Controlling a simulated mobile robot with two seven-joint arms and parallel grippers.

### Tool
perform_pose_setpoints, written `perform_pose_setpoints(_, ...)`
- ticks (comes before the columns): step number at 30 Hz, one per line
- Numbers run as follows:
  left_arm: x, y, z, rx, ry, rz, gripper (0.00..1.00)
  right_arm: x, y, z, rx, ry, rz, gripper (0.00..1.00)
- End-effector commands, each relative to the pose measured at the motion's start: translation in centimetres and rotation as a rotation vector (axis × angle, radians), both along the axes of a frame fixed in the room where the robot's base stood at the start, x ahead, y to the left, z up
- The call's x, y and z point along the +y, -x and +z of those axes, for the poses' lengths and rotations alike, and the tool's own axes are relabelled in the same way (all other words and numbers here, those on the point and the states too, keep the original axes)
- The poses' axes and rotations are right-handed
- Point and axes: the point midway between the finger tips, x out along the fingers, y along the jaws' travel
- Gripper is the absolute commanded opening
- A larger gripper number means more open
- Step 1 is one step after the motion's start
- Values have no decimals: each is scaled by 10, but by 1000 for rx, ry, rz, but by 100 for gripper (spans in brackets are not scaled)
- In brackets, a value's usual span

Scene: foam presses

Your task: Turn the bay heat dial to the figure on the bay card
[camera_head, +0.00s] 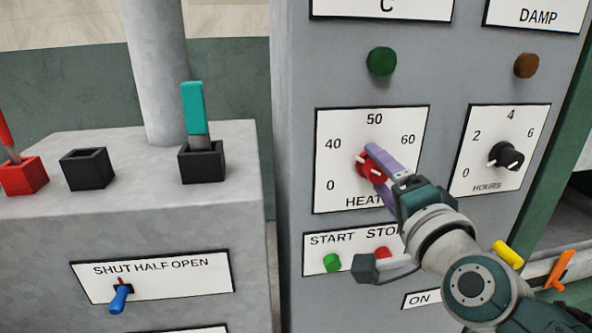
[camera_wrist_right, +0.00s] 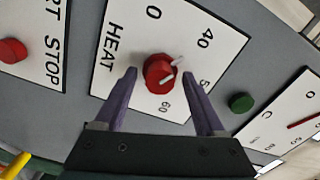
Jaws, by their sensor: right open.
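The red heat dial (camera_head: 366,168) sits on a white HEAT plate (camera_head: 332,128) marked 0, 40, 50 and 60. My right gripper (camera_head: 374,166) is at the dial, with its purple fingers open. In the right wrist view the dial (camera_wrist_right: 157,74) lies between the two fingertips of my gripper (camera_wrist_right: 160,76), with gaps on both sides. The dial's white mark appears to point near 40, but one finger partly covers the dial in the head view. No readable bay card figure shows. My left gripper is out of view.
Right of the HEAT plate is a black hours dial (camera_head: 506,156). Green START (camera_head: 332,263) and red STOP (camera_head: 383,253) buttons are below. A green lamp (camera_head: 381,61) is above. A teal-handled lever (camera_head: 194,110) and a blue SHUT/HALF/OPEN lever (camera_head: 119,298) are at left.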

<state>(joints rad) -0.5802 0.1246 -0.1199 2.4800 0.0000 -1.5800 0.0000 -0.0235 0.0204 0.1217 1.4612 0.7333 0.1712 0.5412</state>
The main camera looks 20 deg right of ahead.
Motion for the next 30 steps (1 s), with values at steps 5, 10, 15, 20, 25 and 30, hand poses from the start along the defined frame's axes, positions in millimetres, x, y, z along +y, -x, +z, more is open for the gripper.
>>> perform_pose_setpoints(5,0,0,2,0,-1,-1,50,7,28,-1,3,0,0,72)
perform_pose_setpoints(10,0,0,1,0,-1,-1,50,15,61,-1,3,-1,0,72)
perform_pose_setpoints(15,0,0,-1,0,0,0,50,20,83,-1,2,0,0,72)
perform_pose_setpoints(20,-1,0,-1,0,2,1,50,22,91,0,0,0,0,72)
perform_pose_setpoints(25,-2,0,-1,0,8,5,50,22,92,1,-1,0,-1,72)
perform_pose_setpoints(30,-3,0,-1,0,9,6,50,22,92,0,0,0,-1,72)
